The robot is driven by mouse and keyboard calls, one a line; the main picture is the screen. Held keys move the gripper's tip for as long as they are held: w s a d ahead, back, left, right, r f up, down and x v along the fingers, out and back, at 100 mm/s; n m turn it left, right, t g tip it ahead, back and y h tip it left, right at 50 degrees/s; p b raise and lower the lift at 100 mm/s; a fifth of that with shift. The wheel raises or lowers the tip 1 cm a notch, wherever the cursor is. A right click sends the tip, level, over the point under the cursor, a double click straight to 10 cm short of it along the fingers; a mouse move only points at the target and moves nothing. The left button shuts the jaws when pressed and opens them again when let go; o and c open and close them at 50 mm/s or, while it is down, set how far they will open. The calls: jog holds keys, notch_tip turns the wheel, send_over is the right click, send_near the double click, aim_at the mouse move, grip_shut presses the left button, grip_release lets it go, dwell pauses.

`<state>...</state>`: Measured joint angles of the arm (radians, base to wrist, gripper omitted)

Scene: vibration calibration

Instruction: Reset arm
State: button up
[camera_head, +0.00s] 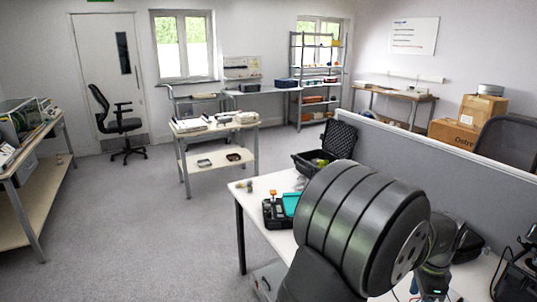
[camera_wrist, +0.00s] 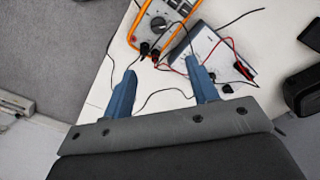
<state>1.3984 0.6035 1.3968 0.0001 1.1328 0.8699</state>
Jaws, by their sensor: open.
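My arm (camera_head: 365,225) fills the lower right of the head view, bent over the white table (camera_head: 258,189). My gripper is hidden or cut off there. In the wrist view my gripper (camera_wrist: 161,68) shows two blue fingers spread well apart, with nothing held between them. It points down over the table, near its edge. An orange-framed multimeter (camera_wrist: 160,22) lies just beyond the fingertips. A pale grey box (camera_wrist: 212,52) with red and black leads lies beside it, near the right finger. Thin black leads run across the tabletop between and around the fingers; contact cannot be told.
An open black case (camera_head: 318,160), a small black device (camera_head: 277,212) and a teal item (camera_head: 291,203) are on the table. A grey partition (camera_head: 430,153) runs behind it. Black objects (camera_wrist: 303,92) lie right of the gripper. Open floor (camera_head: 150,230) lies left of the table.

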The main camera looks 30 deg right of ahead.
notch_tip(320, 180, down, 18)
jog(key=shift+a, duration=0.1)
jog(key=shift+r+n, duration=0.2)
jog(key=shift+n, duration=0.6)
jog(key=n, duration=0.6)
notch_tip(320, 180, up, 14)
jog(key=shift+f, duration=0.15)
jog(key=shift+o, duration=0.5)
